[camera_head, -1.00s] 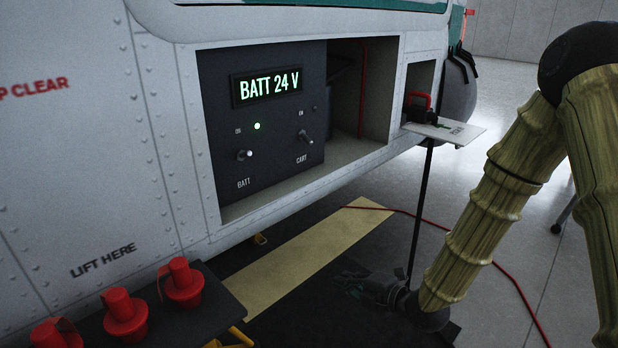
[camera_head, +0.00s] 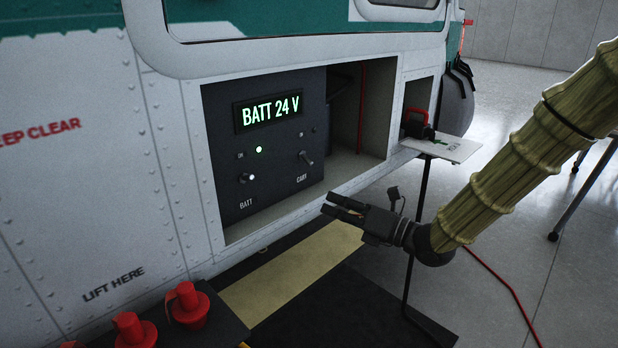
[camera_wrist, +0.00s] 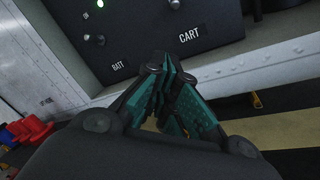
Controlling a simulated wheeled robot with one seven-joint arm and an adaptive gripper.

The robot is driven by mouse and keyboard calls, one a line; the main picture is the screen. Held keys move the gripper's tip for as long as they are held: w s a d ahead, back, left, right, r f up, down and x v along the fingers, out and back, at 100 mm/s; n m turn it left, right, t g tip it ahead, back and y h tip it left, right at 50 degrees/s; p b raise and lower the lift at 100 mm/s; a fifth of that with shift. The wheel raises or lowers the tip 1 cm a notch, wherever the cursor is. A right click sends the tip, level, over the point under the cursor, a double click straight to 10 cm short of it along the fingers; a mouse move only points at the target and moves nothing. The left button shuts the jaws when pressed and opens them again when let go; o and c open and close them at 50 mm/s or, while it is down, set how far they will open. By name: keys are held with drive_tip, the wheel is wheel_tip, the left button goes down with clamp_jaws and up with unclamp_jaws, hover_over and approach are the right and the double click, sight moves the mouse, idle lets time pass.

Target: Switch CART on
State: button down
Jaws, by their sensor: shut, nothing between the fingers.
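The dark panel (camera_head: 222,125) is set in a bay in the helicopter's side. Its display (camera_head: 268,112) reads BATT 24 V. The CART switch (camera_head: 306,158) is a small lever above the CART label, at the panel's right; the lamp above it looks dark. The BATT switch (camera_head: 248,178) is at the left, below a lit green lamp (camera_head: 259,149). My gripper (camera_head: 332,207) is shut and empty, outside the bay, below and right of the CART switch. In the wrist view my shut fingers (camera_wrist: 172,75) are below the CART label (camera_wrist: 189,33); the lever (camera_wrist: 175,4) shows at the top edge.
The bay's lower sill (camera_head: 300,208) lies between my gripper and the panel. A small shelf (camera_head: 450,147) with a red-handled plug (camera_head: 416,124) stands out at right, on a thin dark post. Red plugs (camera_head: 188,304) sit on a dark tray at lower left.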

sight(307, 160)
drive_tip(key=shift+a, duration=0.1)
drive_tip(key=b+x, duration=0.1)
drive_tip(key=x, duration=0.8)
drive_tip(key=shift+w+a, duration=0.25)
drive_tip(key=shift+w+d+r, duration=0.25)
drive_tip(key=shift+d+r, duration=0.25)
drive_tip(key=shift+w+d+r, duration=0.25)
drive_tip(key=shift+d+r, duration=0.2)
drive_tip(key=shift+r, duration=0.05)
drive_tip(key=shift+w+d+r, duration=0.2)
drive_tip(key=shift+r, duration=0.1)
drive_tip(key=shift+d+r, duration=0.1)
drive_tip(key=shift+d, duration=0.05)
drive_tip(key=shift+r, duration=0.15)
